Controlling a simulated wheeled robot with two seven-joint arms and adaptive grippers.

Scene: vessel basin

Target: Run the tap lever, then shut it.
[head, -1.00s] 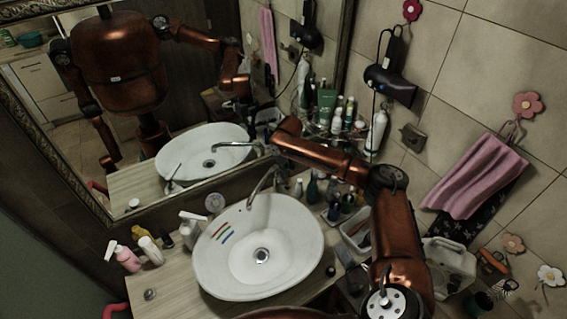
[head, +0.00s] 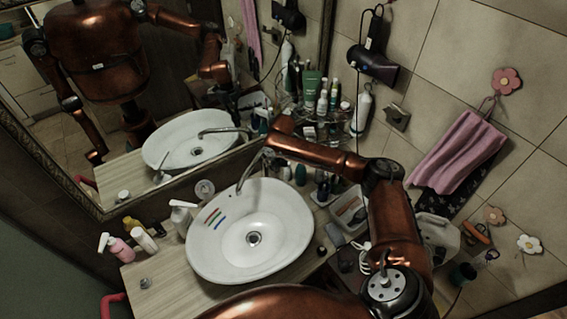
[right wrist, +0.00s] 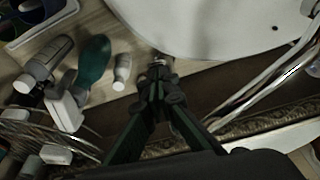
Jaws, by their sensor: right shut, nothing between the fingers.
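The white oval basin (head: 285,222) stands on the wooden counter, with three coloured stripes inside and a drain in the middle. The curved chrome tap (head: 246,176) rises behind its back rim; its chrome pipe also crosses the right of the right wrist view (right wrist: 262,92). I see no water running. I cannot make out the lever clearly. My right gripper (head: 266,153) is close by the tap's top in the head view. In the right wrist view its fingers (right wrist: 160,68) are together and empty near the basin's rim. I cannot tell whether they touch the tap. My left gripper is out of view.
Bottles (head: 300,176) and a white tray (head: 348,208) crowd the counter right of the tap. A pink pump bottle (head: 118,247) and a white spray bottle (head: 182,217) stand to the left. The mirror (head: 112,178) is behind.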

